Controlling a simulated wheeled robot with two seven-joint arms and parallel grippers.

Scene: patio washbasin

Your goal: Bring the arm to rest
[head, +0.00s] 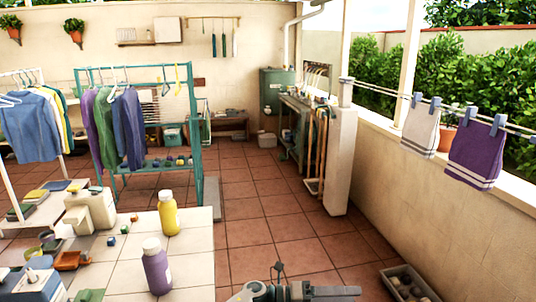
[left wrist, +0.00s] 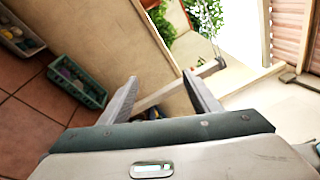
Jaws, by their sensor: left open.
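My left gripper (head: 318,291) shows at the bottom middle edge of the head view, partly cut off by the frame. In the left wrist view, its two fingers (left wrist: 160,76) stand apart with nothing held between them. It is over open floor, to the right of the tiled counter (head: 190,240) and apart from it. My right gripper is not in view.
A yellow bottle (head: 168,214) and a purple bottle (head: 156,266) stand on the counter. A crate (head: 408,284) lies by the right wall. A grey cloth (head: 420,130) and a purple cloth (head: 474,156) hang on a line. Tiled floor (head: 275,215) in the middle is clear.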

